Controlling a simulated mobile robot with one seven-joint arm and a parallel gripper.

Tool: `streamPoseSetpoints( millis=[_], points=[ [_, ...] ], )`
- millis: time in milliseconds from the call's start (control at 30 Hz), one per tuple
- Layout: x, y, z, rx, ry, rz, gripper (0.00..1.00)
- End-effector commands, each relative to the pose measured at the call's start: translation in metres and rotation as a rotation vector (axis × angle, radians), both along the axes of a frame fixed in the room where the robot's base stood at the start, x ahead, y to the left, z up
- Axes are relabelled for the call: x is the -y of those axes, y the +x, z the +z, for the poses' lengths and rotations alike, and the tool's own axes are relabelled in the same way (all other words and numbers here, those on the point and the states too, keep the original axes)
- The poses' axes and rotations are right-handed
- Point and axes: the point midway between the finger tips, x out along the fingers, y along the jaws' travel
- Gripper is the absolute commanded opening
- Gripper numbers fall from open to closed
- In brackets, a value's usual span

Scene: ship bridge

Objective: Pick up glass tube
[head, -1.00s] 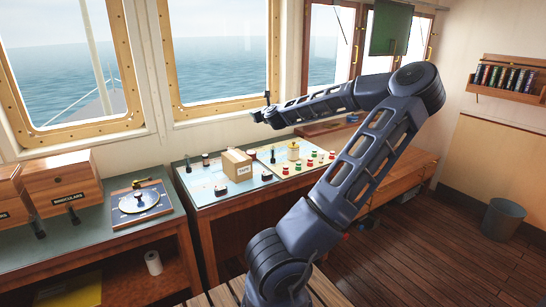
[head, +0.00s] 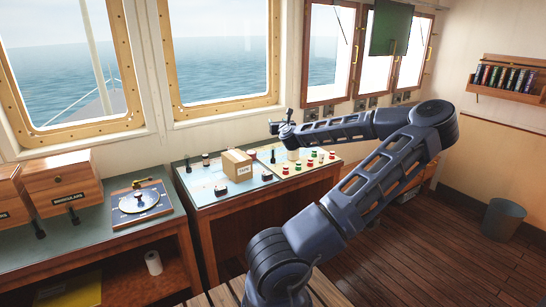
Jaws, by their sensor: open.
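I cannot make out a glass tube in the head view. My gripper (head: 280,122) is small in the picture, with its fingers open and nothing seen between them. It appears over the back of the control console (head: 218,205), in front of the wall below the windows. A pale cylindrical item (head: 292,154) on the console shows just below my wrist, its top hidden behind my arm. I cannot tell whether it is the tube.
A cardboard box marked TAPE (head: 237,163) stands on the console among levers and red and green buttons. A round dial instrument (head: 138,201) and wooden binoculars box (head: 63,183) are on the left counter. A bin (head: 503,219) stands at the right; floor there is clear.

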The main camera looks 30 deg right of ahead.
Motion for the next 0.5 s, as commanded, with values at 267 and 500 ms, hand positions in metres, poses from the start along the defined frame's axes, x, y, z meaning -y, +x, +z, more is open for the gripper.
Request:
streamPoseSetpoints(
  millis=[267,500],
  points=[
    [-0.002,0.001,-0.111,-0.003,0.005,0.003,0.52],
    [-0.001,0.001,-0.173,0.000,0.002,0.002,0.52]
  ],
)
